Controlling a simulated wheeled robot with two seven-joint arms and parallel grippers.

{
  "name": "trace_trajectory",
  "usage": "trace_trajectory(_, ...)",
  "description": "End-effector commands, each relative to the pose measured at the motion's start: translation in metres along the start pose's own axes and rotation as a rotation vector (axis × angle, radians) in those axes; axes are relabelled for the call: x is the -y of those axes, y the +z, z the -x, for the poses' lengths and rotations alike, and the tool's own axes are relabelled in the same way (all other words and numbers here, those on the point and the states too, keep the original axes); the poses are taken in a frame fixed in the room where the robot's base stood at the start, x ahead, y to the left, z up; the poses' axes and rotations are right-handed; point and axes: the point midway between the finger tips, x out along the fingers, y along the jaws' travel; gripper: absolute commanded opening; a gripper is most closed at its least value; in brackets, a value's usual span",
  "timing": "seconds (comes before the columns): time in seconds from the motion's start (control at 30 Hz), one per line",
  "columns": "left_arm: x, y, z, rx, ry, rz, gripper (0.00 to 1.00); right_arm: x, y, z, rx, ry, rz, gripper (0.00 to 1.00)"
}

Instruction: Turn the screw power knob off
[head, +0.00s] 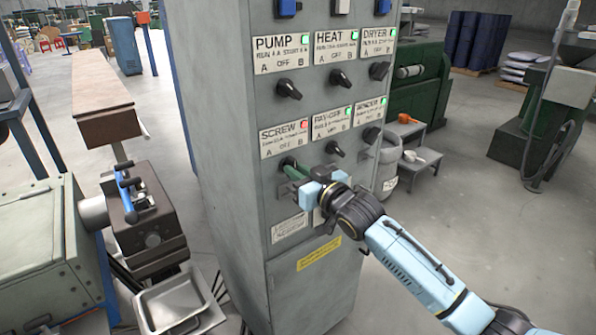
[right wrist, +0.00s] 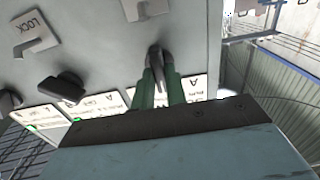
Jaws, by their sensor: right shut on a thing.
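The grey control cabinet stands in the middle of the head view. Its SCREW label (head: 285,140) is at the left of the lower row, with a red lamp (head: 305,125) lit beside the word. Below it, my right gripper (head: 292,169) has its green fingers at the black screw knob (head: 285,162). In the right wrist view the gripper (right wrist: 160,85) is shut on the screw knob (right wrist: 155,56), whose dark handle shows between the fingertips. The knob's exact pointing angle against A, OFF and B is hard to read. My left gripper is out of view.
The PUMP knob (head: 288,90), HEAT knob (head: 340,78) and DRYER knob (head: 379,71) sit above, with green lamps at their labels. Other lower-row knobs (head: 335,148) are close to my right gripper. A machine with a blue handle (head: 130,190) stands left of the cabinet.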

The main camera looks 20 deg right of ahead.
Motion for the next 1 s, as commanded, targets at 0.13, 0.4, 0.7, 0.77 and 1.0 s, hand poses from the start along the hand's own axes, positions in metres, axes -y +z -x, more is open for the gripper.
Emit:
trace_trajectory(0.13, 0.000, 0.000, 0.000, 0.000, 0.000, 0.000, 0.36, 0.000, -0.001, 0.000, -0.003, 0.000, 0.000, 0.21)
trace_trajectory(0.4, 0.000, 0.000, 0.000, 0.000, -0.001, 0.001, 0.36, 0.000, -0.001, 0.000, -0.002, 0.000, -0.001, 0.35)
trace_trajectory(0.7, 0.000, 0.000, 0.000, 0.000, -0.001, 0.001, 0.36, 0.000, 0.001, 0.014, 0.000, 0.000, -0.001, 0.35)
trace_trajectory(0.77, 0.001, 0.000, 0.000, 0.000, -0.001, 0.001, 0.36, 0.000, 0.001, 0.023, 0.000, 0.000, -0.001, 0.35)
trace_trajectory(1.0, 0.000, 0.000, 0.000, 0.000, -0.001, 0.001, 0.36, 0.000, 0.001, 0.074, 0.001, -0.001, -0.001, 0.35)
